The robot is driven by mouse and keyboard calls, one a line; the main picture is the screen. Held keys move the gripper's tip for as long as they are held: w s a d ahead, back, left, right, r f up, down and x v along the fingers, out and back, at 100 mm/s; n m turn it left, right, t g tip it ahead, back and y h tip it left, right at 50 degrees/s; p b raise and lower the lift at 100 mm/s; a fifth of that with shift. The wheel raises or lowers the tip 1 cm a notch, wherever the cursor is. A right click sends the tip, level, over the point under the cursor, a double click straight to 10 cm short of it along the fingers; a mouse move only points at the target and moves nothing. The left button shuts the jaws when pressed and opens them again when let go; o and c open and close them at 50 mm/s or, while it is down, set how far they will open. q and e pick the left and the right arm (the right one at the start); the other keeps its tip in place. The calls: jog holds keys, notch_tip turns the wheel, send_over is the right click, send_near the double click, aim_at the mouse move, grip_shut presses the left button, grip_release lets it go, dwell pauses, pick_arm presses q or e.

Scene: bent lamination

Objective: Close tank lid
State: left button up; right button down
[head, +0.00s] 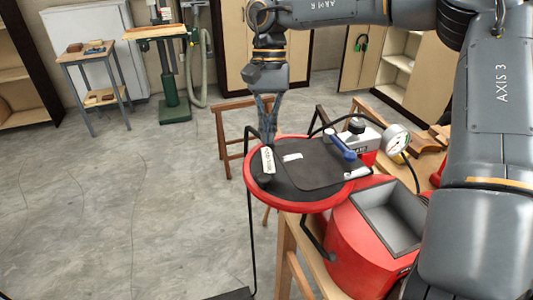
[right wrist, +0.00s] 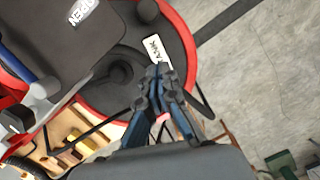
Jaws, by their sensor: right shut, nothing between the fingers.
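A round disc with a red rim (head: 343,198) and a black face stands at middle height in the head view. A white tag (head: 268,160) reading "TANK" lies on its black face; a dark panel (head: 325,172) on it bears an "OPEN" label (head: 292,157). My right gripper (head: 270,136) points down at the disc's far left edge. In the right wrist view its closed fingertips (right wrist: 161,74) are beside the tag (right wrist: 156,52), with nothing between them. I cannot tell whether they touch the disc. My left gripper is not in view.
A red box (head: 360,240) with a grey open recess stands right of the disc. A gauge (head: 397,138) and a blue-handled valve (head: 340,148) sit behind.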

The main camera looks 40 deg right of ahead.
aim_at(267, 158)
jog(key=p+x, duration=0.1)
jog(key=x, duration=0.2)
jog(key=shift+s+a+f, duration=0.1)
jog(key=shift+s+a, duration=0.05)
jog(key=shift+s+a+f+p, duration=0.25)
jog(key=shift+s+a+p, duration=0.55)
jog(key=shift+s, duration=0.25)
jog(key=shift+s+a+f, duration=0.15)
jog(key=shift+s+a, duration=0.15)
jog(key=shift+a, duration=0.05)
jog(key=shift+w+d, duration=0.1)
